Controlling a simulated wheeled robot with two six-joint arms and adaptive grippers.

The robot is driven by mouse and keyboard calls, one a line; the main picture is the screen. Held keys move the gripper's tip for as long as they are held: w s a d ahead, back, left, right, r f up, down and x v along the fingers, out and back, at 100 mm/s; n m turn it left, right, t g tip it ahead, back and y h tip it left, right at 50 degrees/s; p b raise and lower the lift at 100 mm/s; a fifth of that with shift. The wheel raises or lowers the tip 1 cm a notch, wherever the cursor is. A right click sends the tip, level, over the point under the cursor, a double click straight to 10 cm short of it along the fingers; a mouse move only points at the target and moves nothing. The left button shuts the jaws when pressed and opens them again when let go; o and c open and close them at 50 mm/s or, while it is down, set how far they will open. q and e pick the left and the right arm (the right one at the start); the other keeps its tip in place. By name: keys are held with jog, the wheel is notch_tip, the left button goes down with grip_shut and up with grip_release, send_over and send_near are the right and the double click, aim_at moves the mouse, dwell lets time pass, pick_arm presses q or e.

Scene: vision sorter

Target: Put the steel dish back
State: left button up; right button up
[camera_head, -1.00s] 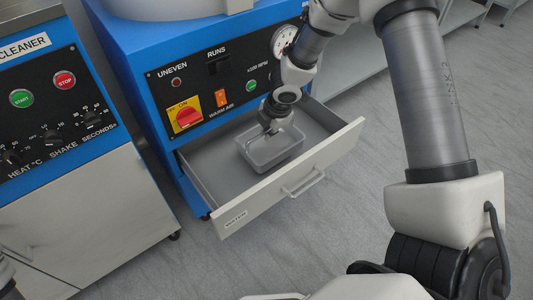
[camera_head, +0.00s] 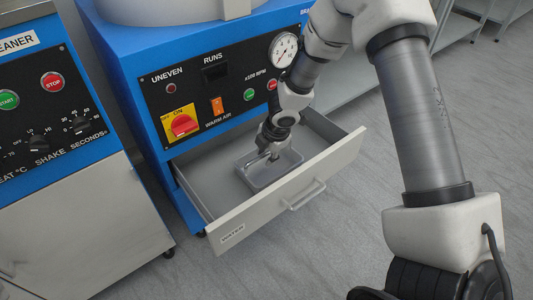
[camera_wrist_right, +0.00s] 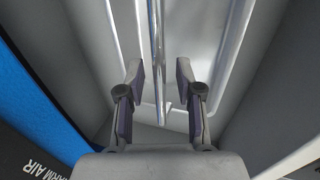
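The steel dish (camera_head: 259,180) is a shallow rectangular grey pan. It sits in the open drawer (camera_head: 221,238) labelled WATER, below the blue machine's panel, and looks level and low in it. My right gripper (camera_head: 273,152) reaches down at the dish's back edge. Part of the dish's far side is hidden behind the gripper. My left gripper is not in view.
The drawer front with its handle (camera_head: 307,193) juts into the aisle. The blue machine (camera_head: 140,65) with knob and gauge stands behind. A cleaner unit (camera_head: 75,215) is at the left. The grey floor (camera_head: 310,260) in front is clear.

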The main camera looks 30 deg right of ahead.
jog(key=shift+r, duration=0.25)
jog(key=p+v, duration=0.6)
jog(key=v, duration=0.6)
jog(key=shift+f, duration=0.1)
